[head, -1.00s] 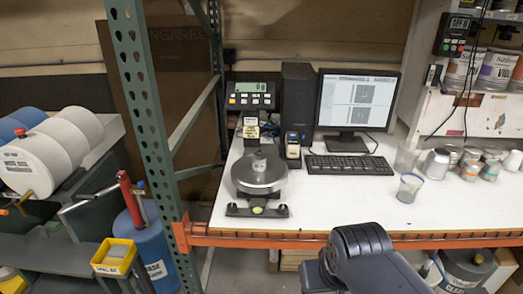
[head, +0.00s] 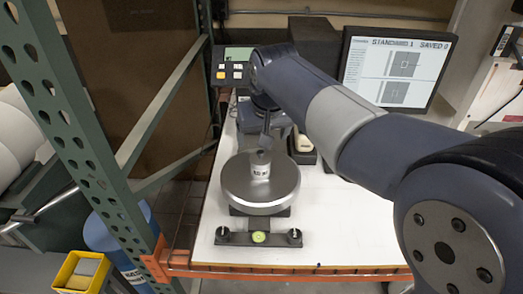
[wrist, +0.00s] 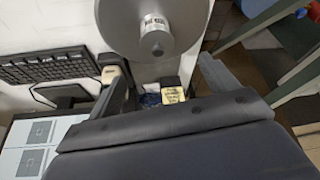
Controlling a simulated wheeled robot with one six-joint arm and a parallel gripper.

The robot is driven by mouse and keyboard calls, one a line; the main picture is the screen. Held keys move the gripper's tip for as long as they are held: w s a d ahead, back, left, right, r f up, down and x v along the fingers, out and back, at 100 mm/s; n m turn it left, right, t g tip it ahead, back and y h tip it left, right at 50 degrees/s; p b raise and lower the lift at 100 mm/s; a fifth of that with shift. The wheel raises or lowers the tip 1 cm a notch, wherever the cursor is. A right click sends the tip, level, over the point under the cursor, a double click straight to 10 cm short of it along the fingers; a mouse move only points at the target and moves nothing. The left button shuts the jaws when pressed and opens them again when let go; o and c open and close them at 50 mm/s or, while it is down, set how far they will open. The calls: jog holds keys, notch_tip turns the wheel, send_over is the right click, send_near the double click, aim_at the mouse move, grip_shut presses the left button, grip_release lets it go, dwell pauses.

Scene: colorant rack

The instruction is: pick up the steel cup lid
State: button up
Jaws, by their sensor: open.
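A small steel cylinder with a white label (head: 260,166), which looks like the steel cup lid, stands on the round steel pan (head: 235,192) of the scale on the bench. It also shows in the wrist view (wrist: 156,45), at the top centre on the pan, beyond my fingertips. My gripper (head: 264,138) is just above and behind the cylinder in the head view. In the wrist view my gripper (wrist: 166,75) is open, with nothing between its fingers. The forearm hides part of the bench to the right.
A bar with a green level (head: 259,237) lies in front of the pan. A scale display (head: 236,68) and a monitor (head: 396,68) stand behind. A keyboard (wrist: 50,66) shows in the wrist view. A green rack post (head: 75,135) rises at left. The bench's front left is clear.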

aim_at(261, 153)
jog(key=shift+w+d+p+x, duration=0.1)
jog(key=shift+p+x, duration=0.4)
jog(key=shift+x, duration=1.95)
jog(key=shift+w+d+p+x, duration=0.1)
jog(key=shift+p+x, duration=0.35)
jog(key=shift+x, duration=1.95)
jog(key=shift+r, duration=0.1)
jog(key=shift+c, duration=0.4)
jog(key=c, duration=1.1)
